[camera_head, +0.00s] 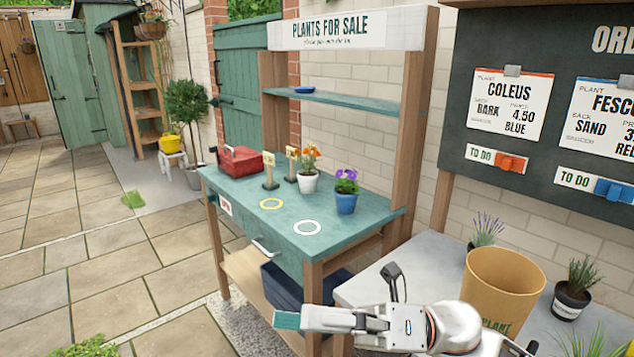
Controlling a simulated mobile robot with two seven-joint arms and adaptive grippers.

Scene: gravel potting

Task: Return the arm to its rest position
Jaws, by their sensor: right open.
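My right arm reaches in from the bottom right, low over the front of the grey bench (420,262). Its gripper (288,320) points left, with its teal tip in front of the lower part of the green sales table (250,210). It is open, with nothing seen between its fingers, and is clear of the pots. My left arm and gripper are not in view.
The sales table holds a red toolbox (240,160), a white pot (307,182) with orange flowers and a blue pot (346,202) with purple flowers. A tan plant bucket (503,285) and a dark pot (570,302) stand on the grey bench. Paving lies open at left.

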